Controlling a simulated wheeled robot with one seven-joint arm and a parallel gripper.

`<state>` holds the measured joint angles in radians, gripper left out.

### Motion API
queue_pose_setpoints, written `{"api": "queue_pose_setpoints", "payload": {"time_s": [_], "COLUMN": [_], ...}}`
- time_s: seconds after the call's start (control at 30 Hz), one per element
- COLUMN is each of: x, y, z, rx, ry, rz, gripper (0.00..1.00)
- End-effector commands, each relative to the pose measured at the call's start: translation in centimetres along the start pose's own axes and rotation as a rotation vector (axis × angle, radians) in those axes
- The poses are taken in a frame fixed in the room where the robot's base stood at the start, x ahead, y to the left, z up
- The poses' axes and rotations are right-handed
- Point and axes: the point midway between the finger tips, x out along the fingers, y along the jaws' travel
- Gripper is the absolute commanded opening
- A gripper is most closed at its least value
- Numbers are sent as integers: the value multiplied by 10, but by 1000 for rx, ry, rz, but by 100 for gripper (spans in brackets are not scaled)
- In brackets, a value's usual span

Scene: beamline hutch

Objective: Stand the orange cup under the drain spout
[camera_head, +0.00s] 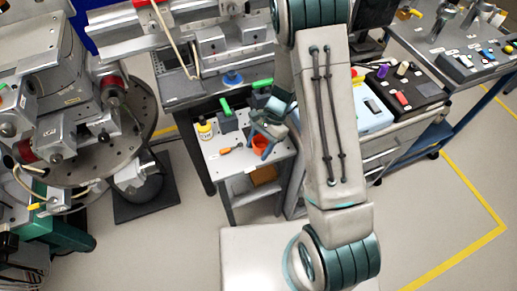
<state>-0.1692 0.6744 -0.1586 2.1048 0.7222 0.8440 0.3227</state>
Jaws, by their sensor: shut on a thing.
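The orange cup (259,141) is small in the head view, over the right part of a low white-topped cart. My gripper (264,146) reaches down from the right and is shut on the cup, with its fingers on either side. The fingers and wrist hide part of the cup. I cannot tell whether its base touches the cart top. I cannot make out for certain which part is the drain spout.
A round instrument stage (140,120) is at left, and a cart with a black case (405,92) at right.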

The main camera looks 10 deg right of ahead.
Motion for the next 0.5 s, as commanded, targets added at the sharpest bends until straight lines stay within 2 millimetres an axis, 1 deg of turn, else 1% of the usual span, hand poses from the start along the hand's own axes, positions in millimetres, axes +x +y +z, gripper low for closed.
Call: {"api": "queue_pose_setpoints", "payload": {"time_s": [0.1, 0.17, 0.5], "x": [15, 20, 24], "y": [1, 1, 0], "z": [-9, -12, -14], "rx": [3, 2, 0], "ry": [-3, -1, 0], "rz": [2, 2, 0], "gripper": [29, 29, 29]}}
